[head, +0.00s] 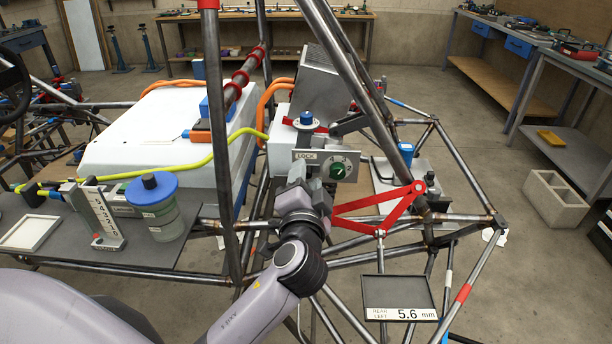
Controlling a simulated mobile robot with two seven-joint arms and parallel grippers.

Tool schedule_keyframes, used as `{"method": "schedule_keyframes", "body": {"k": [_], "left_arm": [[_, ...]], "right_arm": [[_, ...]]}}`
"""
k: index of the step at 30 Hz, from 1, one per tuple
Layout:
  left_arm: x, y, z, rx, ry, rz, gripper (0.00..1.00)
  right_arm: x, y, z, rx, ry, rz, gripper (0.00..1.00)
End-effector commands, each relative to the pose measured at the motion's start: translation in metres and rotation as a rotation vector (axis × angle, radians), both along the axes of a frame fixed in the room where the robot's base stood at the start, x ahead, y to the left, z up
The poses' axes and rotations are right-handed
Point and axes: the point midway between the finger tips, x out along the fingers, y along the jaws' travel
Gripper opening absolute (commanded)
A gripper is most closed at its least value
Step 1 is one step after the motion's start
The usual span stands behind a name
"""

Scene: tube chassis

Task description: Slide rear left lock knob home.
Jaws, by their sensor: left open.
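A blue-topped knob (306,119) stands above the plate. My left gripper (298,178) is just below and in front of the plate, left of the green knob. It is open, and nothing shows between its fingers. Whether it touches the plate I cannot tell. A readout (398,313) at the lower right reads REAR LEFT 5.6 mm. My right gripper is not in view.
Dark chassis tubes (231,170) cross close to my arm. A red bracket (380,208) lies to the right of my gripper. A yellow-green hose (185,163) and orange cables (266,100) run nearby. A side tray (90,235) holds a blue-lidded jar (152,188).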

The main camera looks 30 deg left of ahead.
Motion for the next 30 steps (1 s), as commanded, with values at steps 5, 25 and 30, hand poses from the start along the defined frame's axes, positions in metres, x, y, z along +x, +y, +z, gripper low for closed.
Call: {"method": "schedule_keyframes", "body": {"k": [5,25,30], "left_arm": [[0.000,0.000,0.000,0.000,0.001,-0.001,0.44],[0.008,-0.017,-0.001,-0.002,0.000,0.001,0.00],[0.008,-0.017,0.000,-0.001,0.000,-0.003,0.00]], "right_arm": [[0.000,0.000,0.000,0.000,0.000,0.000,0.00],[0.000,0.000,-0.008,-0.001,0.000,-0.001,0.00],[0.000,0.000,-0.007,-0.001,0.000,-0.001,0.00]]}}
